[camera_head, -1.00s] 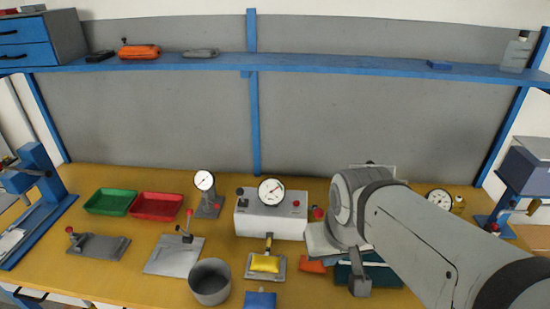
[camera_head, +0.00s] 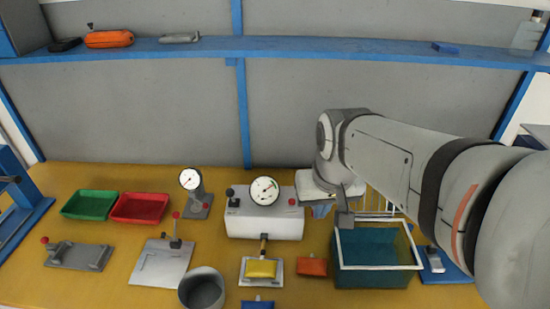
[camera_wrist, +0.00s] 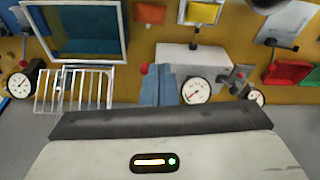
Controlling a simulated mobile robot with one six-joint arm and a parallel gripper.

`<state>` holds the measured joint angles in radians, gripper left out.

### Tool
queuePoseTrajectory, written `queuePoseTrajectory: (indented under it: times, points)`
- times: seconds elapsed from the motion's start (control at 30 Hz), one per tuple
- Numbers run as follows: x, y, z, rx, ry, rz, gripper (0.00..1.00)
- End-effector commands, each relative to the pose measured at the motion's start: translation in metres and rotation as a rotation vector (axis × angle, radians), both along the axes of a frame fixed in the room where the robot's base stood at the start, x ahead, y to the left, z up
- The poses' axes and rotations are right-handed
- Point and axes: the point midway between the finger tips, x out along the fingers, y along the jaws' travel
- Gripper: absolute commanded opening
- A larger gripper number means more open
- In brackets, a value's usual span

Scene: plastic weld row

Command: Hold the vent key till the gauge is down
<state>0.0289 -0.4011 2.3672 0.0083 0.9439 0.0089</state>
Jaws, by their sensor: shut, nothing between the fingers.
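A pale box (camera_head: 262,225) stands on the bench with a round white gauge (camera_head: 264,191) on top. Its needle is too small to read surely. The box carries a black knob (camera_head: 231,192) at its left and a red button (camera_head: 293,201) at its right; I cannot tell which is the vent key. The wrist view also shows the box (camera_wrist: 178,56), the gauge (camera_wrist: 195,90) and a red knob (camera_wrist: 143,69). My gripper (camera_head: 345,220) is shut and empty, right of the box and apart from it.
A teal bin with a pale rim (camera_head: 378,262) and a wire rack (camera_wrist: 75,90) lie near my gripper. Another gauge on a stand (camera_head: 191,180) is left of the box. A yellow pad (camera_head: 261,268) and an orange block (camera_head: 312,266) lie in front.

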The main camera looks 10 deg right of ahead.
Motion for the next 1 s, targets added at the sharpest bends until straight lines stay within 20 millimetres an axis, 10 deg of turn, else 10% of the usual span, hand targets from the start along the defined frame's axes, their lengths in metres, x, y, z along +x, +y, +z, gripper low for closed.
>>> queuePoseTrajectory:
  times: [0.5, 1.0]
  points:
    - [0.185, -0.001, -0.023, 0.036, 0.2, -0.126, 0.0]
    - [0.222, 0.0, -0.04, 0.042, 0.24, -0.155, 0.0]
